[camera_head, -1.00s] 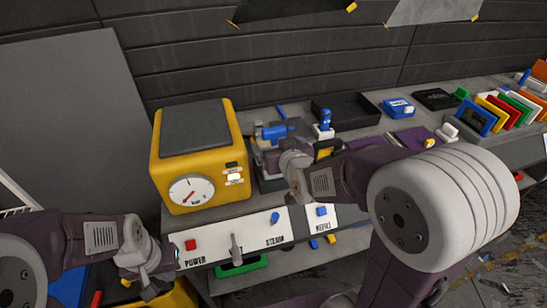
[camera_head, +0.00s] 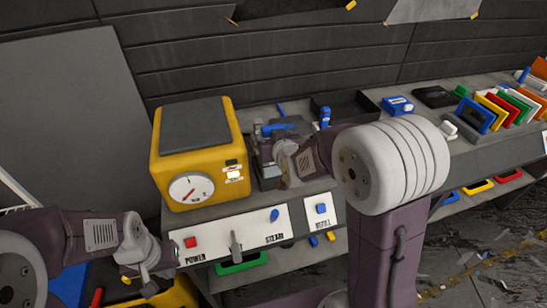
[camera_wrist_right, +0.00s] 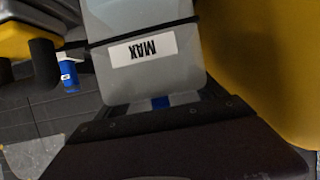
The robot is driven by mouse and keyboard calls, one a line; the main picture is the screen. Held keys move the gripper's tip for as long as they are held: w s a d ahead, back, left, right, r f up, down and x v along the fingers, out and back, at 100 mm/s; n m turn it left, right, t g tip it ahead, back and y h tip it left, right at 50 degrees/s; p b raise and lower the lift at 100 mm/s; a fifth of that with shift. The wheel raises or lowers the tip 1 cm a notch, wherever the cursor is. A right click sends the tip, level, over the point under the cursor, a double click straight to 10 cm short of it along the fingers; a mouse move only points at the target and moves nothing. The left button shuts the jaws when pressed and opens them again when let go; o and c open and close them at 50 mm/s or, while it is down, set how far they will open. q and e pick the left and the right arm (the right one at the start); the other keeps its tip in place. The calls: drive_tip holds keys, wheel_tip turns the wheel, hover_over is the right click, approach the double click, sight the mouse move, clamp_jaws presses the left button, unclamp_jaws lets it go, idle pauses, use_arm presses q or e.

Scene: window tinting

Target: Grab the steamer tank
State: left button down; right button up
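The steamer tank (camera_wrist_right: 145,80) is a grey container with an upside-down white "MAX" label and a dark band above it, close up in the right wrist view. A dark bolted edge, seemingly part of my right gripper, crosses below it. In the head view my right gripper (camera_head: 268,160) is beside the right side of the yellow steamer (camera_head: 170,150), and wrist and gripper largely hide the tank. Whether its fingers are open or shut on the tank does not show. My left gripper (camera_head: 162,262) is low at the front panel, near the red POWER button (camera_head: 190,242); its finger opening is unclear.
The white control panel (camera_head: 255,238) carries a lever and blue buttons. Behind my right arm stand a blue bottle (camera_head: 325,117) and a black tray (camera_head: 349,103). The yellow body also shows close beside the tank in the wrist view.

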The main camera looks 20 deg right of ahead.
drive_tip(key=shift+c, duration=1.1)
wheel_tip(320, 180, up, 10)
drive_tip(key=shift+f+p, duration=0.15)
drive_tip(key=shift+p, duration=1)
drive_tip(key=shift+w, duration=0.1)
drive_tip(key=shift+r, duration=0.2)
